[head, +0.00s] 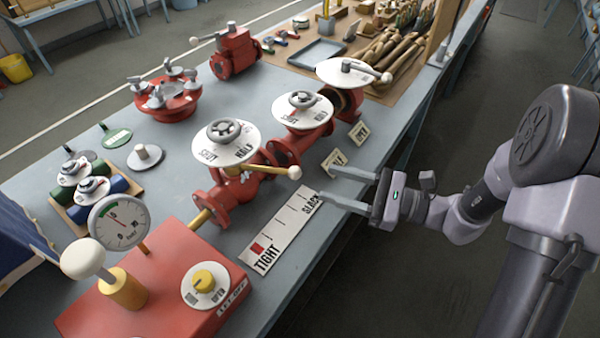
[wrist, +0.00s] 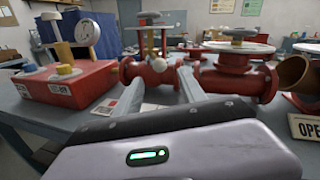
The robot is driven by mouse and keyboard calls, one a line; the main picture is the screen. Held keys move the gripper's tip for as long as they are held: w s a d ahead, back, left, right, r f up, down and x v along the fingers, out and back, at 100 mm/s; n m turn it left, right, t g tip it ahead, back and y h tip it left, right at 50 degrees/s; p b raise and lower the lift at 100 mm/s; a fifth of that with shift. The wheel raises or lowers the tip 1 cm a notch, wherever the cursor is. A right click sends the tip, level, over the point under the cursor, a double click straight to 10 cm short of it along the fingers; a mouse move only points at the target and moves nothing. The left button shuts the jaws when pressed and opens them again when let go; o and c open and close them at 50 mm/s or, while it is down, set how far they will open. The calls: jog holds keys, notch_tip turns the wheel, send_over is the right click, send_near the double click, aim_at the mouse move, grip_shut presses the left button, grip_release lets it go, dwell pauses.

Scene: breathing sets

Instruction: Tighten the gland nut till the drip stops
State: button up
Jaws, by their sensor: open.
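The near red valve (head: 222,195) has a round white handwheel plate (head: 226,143) on top. A brass lever (head: 265,166) with a pale ball end (head: 295,172) sticks out to the right from below that plate, at the gland. The gland nut itself is mostly hidden, and I cannot make out a drip. A white scale strip (head: 283,232) lies below, marked TIGHT at its near end and SLACK at its far end; the ball is near the SLACK end. My gripper (head: 329,184) is open and empty, right of the ball and apart from it. The ball shows between the fingers in the wrist view (wrist: 158,65).
A red box (head: 165,285) with a gauge (head: 119,222), a pale knob and a yellow dial stands at the near left. More red valves (head: 303,112) stand beyond, with small signs (head: 334,161) at the bench's right edge. The aisle right of the bench is clear.

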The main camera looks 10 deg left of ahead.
aim_at(295, 171)
jog(key=a, duration=0.6)
jog(key=w+a+b, duration=0.1)
jog(key=a, duration=0.2)
jog(key=shift+w, duration=0.1)
jog(key=shift+c, duration=0.2)
grip_shut()
dwell(0.8)
